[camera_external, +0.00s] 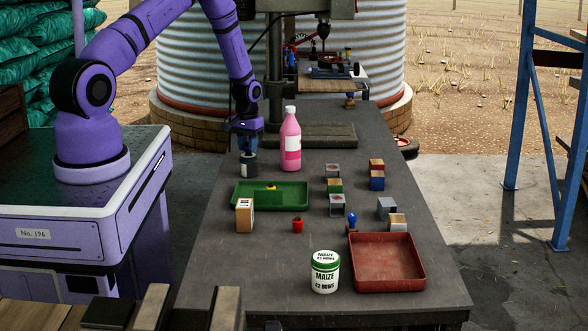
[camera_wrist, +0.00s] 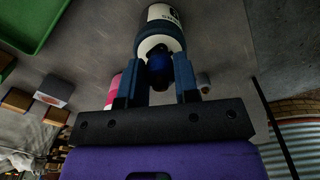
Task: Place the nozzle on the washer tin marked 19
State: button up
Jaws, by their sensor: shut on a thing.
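The gripper points down at the far left part of the table, right over a white and dark tin (camera_external: 248,170). The tin stands upright, and its pale top and lettered side (camera_wrist: 163,18) show just past the fingertips in the wrist view. Its lettering is too cropped to read as a number. The nozzle is at or just above the tin's top; I cannot tell whether they touch.
A pink bottle (camera_external: 290,145) stands close to the right of the tin. A green tray (camera_external: 240,202) lies in front. Several small blocks (camera_external: 377,182), a red piece (camera_external: 297,226), a blue piece (camera_external: 351,219), a maize tin (camera_external: 325,274) and a red tray (camera_external: 420,280) are nearer.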

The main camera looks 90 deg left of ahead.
jog(key=shift+f, duration=0.1)
jog(key=o, duration=0.9)
notch_tip(320, 180, up, 12)
jog(key=shift+r, duration=0.15)
